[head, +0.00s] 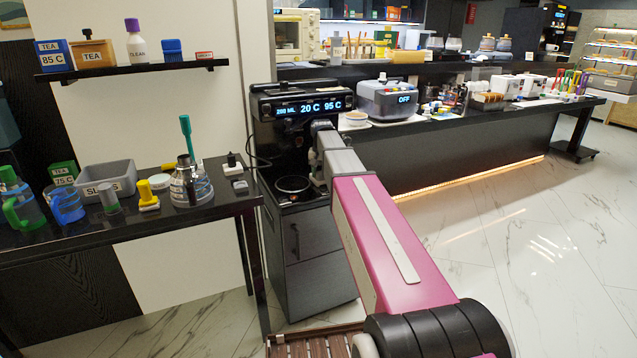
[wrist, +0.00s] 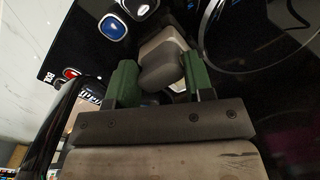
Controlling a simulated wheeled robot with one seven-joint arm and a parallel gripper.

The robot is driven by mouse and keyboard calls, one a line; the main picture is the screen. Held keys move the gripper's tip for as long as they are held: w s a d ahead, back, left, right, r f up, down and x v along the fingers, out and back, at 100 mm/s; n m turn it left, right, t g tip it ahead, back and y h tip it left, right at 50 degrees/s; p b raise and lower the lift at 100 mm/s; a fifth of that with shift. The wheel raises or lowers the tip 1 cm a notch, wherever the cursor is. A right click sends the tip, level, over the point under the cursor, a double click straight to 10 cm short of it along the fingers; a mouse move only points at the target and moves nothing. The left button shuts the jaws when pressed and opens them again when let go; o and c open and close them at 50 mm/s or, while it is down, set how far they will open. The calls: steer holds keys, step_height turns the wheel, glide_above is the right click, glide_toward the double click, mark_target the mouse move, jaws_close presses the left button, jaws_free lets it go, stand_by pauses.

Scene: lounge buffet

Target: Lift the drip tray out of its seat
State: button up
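The drip tray is the dark round piece (head: 292,186) low in the bay of the black drinks machine (head: 300,108), whose display reads 200 ML, 20 C and 95 C. A large dark ring (wrist: 262,40) at the upper right of the wrist view looks like the tray's rim. My gripper (head: 318,165) is at the right side of the bay, partly hidden by my arm. In the wrist view its two green finger pads (wrist: 160,78) stand apart with a grey rounded knob (wrist: 161,66) between them. I cannot tell whether they press on it or what it belongs to.
A side table (head: 150,222) on the left holds jugs, a grey bin (head: 105,181) and a glass carafe (head: 190,184). In the wrist view, blue (wrist: 110,26) and red (wrist: 70,73) buttons lie left of the fingers.

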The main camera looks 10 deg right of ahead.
steer(key=shift+r, duration=0.9)
stand_by(0.6)
steer(key=shift+r, duration=2)
steer(key=shift+s, duration=0.1)
